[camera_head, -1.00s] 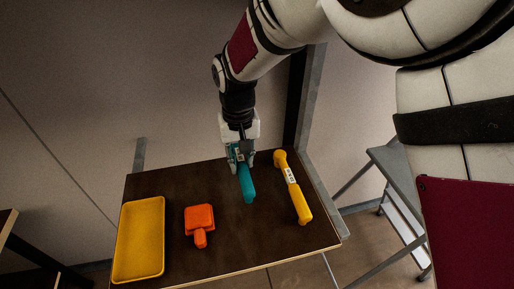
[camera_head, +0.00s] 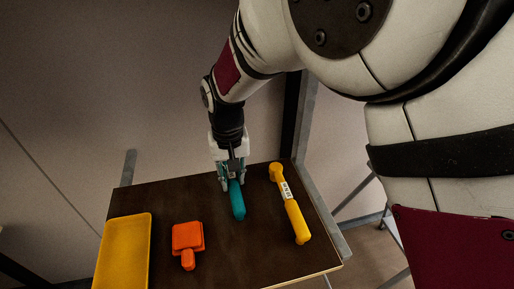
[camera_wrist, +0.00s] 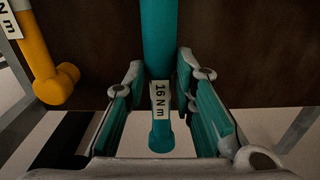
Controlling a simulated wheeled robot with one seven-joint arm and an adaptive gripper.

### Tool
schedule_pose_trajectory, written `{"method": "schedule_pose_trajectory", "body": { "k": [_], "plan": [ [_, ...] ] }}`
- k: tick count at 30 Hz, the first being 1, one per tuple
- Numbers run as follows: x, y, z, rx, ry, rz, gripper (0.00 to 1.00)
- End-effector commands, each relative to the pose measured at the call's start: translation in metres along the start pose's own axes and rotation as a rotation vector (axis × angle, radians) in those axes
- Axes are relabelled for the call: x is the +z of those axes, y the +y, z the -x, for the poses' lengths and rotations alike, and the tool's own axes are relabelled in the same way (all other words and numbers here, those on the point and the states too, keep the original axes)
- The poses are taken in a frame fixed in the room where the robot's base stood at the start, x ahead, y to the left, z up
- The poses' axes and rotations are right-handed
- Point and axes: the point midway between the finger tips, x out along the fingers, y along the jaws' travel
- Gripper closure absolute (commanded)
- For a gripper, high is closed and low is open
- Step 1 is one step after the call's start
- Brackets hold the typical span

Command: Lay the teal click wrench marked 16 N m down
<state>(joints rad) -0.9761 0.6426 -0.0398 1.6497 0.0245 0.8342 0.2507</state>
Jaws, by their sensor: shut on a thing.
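The teal click wrench (camera_head: 237,200) is at the back middle of the dark table, its handle pointing toward the front. My gripper (camera_head: 229,181) is shut on its rear part, from above and behind. In the wrist view, the wrench (camera_wrist: 160,45) runs between the fingers of my gripper (camera_wrist: 160,72), and its white label reads 16 N m. Its rounded end hangs toward the palm, over the table's edge in that picture. I cannot tell whether the wrench touches the table top.
The dark table (camera_head: 215,250) also holds a yellow wrench (camera_head: 291,208) to the right, an orange block-shaped tool (camera_head: 187,239) to the left and a yellow tray (camera_head: 124,255) at far left. Bare top lies in front of the teal wrench. Grey posts stand behind the table.

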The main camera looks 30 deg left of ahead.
Motion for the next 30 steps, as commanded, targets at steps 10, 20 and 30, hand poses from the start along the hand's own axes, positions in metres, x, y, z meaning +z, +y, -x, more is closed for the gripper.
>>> {"method": "schedule_pose_trajectory", "body": {
  "k": [10,20,30],
  "plan": [
    [0.0,0.0,0.0,0.0,0.0,0.0,0.56],
    [-0.002,0.0,0.029,-0.002,0.004,0.0,0.56],
    [-0.001,0.001,0.097,-0.001,0.004,0.0,0.56]
  ]
}}
